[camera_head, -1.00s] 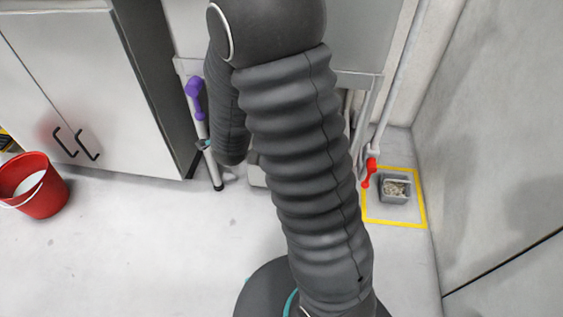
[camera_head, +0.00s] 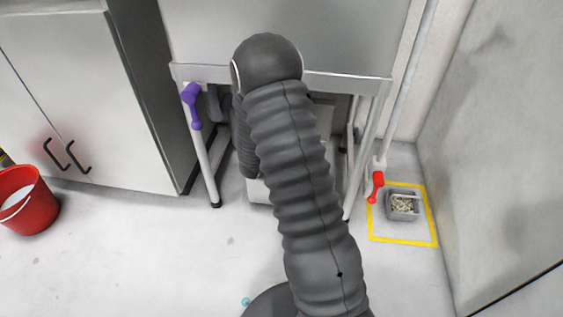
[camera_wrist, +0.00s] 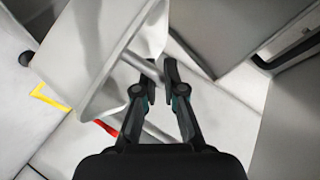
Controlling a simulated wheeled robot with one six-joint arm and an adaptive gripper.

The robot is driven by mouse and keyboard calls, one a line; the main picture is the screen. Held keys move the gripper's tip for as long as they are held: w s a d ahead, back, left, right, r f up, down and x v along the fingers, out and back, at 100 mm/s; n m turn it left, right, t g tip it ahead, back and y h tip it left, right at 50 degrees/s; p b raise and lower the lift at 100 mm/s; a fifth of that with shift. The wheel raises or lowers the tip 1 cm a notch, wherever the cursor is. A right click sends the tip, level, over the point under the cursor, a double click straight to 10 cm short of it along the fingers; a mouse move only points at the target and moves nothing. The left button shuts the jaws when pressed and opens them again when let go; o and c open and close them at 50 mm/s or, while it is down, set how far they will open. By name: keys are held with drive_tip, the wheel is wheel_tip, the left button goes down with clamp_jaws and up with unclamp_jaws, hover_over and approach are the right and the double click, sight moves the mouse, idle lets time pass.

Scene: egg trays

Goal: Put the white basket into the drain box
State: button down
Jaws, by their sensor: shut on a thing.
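My gripper (camera_wrist: 156,74) is shut at its fingertips on a thin grey bar in the wrist view. The bar looks like the handle of the white basket (camera_wrist: 95,62), a large pale tilted shape beside and beyond the fingers. Its far side is cut off, so its full outline is unclear. A pale box (camera_head: 258,191) stands low under the steel bench, mostly behind my arm. It may be the drain box; its opening is not visible.
The steel bench (camera_head: 345,82) has legs and a purple handle (camera_head: 192,104) at its left. A red-handled valve (camera_head: 376,187) is at the right. A grey box (camera_head: 402,208) with pale bits sits inside a yellow floor square. A red bucket (camera_head: 28,200) stands left. The floor between is clear.

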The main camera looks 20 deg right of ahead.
drive_tip(key=w+a+f+b, duration=0.2)
drive_tip(key=w+f, duration=0.4)
drive_tip(key=f, duration=0.2)
drive_tip(key=shift+w+a, duration=0.15)
drive_tip(key=shift+w, duration=0.1)
drive_tip(key=shift+f, duration=0.1)
drive_tip(key=shift+f, duration=0.3)
drive_tip(key=shift+f, duration=0.25)
drive_tip(key=c, duration=1.3)
unclamp_jaws()
